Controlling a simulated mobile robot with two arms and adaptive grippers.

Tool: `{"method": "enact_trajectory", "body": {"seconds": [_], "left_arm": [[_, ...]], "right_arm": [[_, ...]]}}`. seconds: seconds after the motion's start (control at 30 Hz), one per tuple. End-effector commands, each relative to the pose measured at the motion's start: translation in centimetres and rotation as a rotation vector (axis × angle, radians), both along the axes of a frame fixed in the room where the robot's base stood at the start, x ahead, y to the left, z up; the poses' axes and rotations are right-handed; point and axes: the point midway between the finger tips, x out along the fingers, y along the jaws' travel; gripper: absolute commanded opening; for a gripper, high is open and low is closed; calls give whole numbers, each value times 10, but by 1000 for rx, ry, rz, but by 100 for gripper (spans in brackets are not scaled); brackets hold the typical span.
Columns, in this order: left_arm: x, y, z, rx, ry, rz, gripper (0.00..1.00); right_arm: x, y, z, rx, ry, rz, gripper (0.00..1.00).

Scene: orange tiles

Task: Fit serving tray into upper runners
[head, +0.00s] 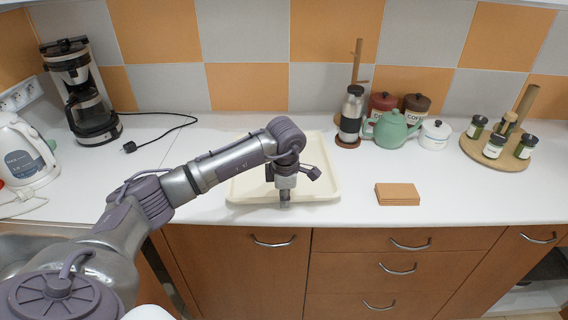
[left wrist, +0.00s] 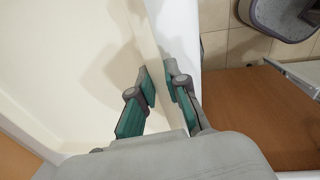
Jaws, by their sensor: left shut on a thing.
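The serving tray (head: 318,172) is cream, shallow and rectangular. It appears flat on the white counter, its front side near the front edge. My left gripper (head: 284,203) points down at the middle of the tray's front rim. In the left wrist view, the gripper's green-padded fingers (left wrist: 162,90) are on either side of the rim and shut on it. The tray's inside (left wrist: 60,60) looks empty there. My left arm hides part of the tray in the head view. I cannot make out any upper runners. My right gripper is not in view.
A coffee maker (head: 85,95) and a kettle (head: 24,150) stand at left. A green teapot (head: 390,129), canisters and a jar rack (head: 497,152) stand at right. A brown block (head: 397,194) lies right of the tray. An open recess (head: 530,292) shows low at far right.

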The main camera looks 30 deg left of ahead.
Motion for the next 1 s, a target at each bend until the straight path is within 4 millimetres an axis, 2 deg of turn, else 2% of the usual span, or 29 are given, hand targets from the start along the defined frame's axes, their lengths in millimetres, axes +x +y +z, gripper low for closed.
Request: {"method": "enact_trajectory", "body": {"seconds": [1.0], "left_arm": [[1, 0, 65, 0, -2, 0, 0]], "right_arm": [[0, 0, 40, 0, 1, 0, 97]]}}
